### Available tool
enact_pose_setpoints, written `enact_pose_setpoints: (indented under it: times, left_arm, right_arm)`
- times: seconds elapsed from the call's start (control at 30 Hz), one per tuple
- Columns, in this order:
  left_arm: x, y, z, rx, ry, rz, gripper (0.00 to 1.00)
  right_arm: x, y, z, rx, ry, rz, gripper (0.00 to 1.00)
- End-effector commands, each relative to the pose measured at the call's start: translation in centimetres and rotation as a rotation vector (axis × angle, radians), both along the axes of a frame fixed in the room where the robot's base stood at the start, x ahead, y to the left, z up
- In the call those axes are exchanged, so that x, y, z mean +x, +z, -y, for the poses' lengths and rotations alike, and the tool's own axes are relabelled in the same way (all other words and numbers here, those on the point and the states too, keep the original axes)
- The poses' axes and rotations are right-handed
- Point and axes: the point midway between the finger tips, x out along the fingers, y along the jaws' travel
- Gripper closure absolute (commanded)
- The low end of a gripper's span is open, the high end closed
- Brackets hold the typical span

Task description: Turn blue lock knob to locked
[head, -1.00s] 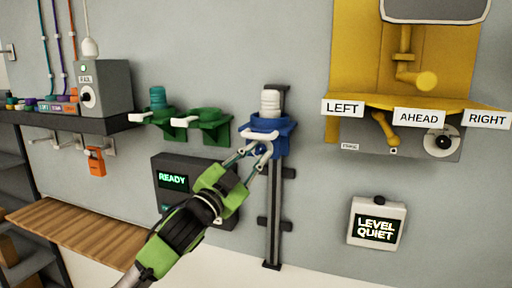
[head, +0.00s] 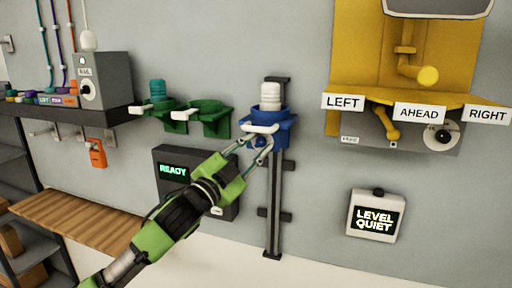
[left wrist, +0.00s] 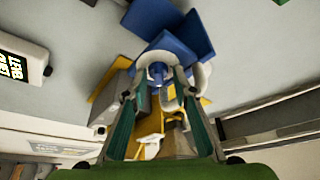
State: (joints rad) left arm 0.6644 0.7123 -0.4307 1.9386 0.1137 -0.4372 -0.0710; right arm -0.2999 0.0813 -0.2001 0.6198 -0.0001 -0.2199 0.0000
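A blue holder (head: 281,131) with a white lever (head: 260,129) across its front hangs on a dark vertical rail, with a white ribbed cylinder (head: 270,96) upright in it. A small blue knob (head: 257,142) shows under the lever. My left gripper (head: 257,143) reaches up to it with its fingers apart, one on each side of the knob. The left wrist view shows the knob (left wrist: 157,72) between the two fingertips (left wrist: 160,85). I cannot tell whether the fingers touch it. The knob's lock marking is not readable. My right gripper is out of view.
Two green holders (head: 210,120) with white levers are on the wall to the left. A dark READY box (head: 195,178) sits behind my left arm. A yellow fixture (head: 352,60) with LEFT, AHEAD and RIGHT labels is at right, above a LEVEL QUIET display (head: 375,216).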

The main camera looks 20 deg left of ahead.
Motion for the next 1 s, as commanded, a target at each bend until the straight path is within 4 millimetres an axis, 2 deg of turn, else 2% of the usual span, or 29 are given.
enact_pose_setpoints:
  times: [0.23,0.37,0.8,1.0]
  left_arm:
    - [-0.1,-0.2,0.0,-0.001,-0.002,-0.003,0.75]
    - [-0.8,-0.5,-0.3,-0.001,0.000,-0.005,0.75]
    - [-7.4,-2.6,-2.5,0.001,-0.002,-0.007,0.75]
    - [-9.6,-3.2,-3.2,-0.001,0.000,-0.005,0.75]
  right_arm:
    - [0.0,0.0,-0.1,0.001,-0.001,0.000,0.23]
    - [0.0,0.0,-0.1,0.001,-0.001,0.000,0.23]
    - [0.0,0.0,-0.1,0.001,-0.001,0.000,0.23]
    - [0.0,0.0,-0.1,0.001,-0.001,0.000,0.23]
